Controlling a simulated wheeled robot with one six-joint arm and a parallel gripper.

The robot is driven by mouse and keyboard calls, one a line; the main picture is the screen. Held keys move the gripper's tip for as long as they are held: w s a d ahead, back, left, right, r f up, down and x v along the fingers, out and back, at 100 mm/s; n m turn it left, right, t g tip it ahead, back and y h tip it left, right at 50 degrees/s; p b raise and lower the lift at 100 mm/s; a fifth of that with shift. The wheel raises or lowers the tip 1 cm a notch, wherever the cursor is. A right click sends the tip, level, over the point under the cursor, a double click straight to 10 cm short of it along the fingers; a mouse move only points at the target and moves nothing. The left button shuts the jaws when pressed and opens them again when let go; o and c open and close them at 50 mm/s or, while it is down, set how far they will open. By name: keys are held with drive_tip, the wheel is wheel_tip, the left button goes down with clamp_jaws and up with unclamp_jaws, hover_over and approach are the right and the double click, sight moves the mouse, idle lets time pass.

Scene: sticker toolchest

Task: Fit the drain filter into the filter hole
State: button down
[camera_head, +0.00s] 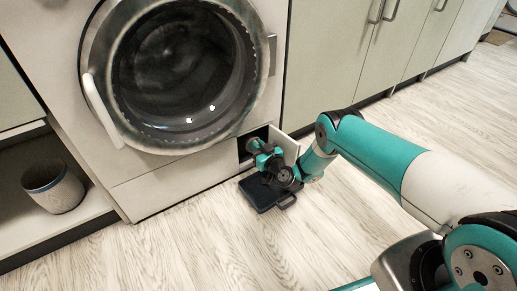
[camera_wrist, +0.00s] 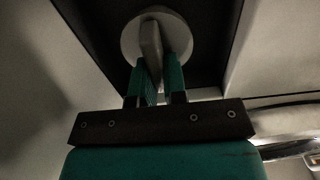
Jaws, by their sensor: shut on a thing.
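The drain filter (camera_wrist: 130,38) shows in the wrist view as a pale round disc with a raised grip bar. My gripper (camera_wrist: 155,66) has its teal fingers shut on that bar. The disc is in front of the dark recess (camera_wrist: 205,42) at the washing machine's lower right, and the filter hole is hidden behind it. I cannot tell how deep the filter sits. In the head view my gripper (camera_head: 256,148) reaches into the small service opening (camera_head: 247,142), and the filter is too small and covered to make out clearly.
The washing machine's round door (camera_head: 88,98) is above the opening. A small flap (camera_head: 287,146) stands open at its right. A dark shallow tray (camera_head: 262,197) lies on the floor below my gripper. A basket (camera_head: 53,188) stands at far left. The floor in front is clear.

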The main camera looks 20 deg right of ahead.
drive_tip(key=shift+b+x, duration=1.7)
drive_tip(key=shift+b, duration=0.55)
drive_tip(key=c, duration=1.1)
unclamp_jaws()
drive_tip(key=p+v, duration=0.7)
drive_tip(key=shift+s, duration=0.25)
drive_tip(key=shift+d, duration=0.1)
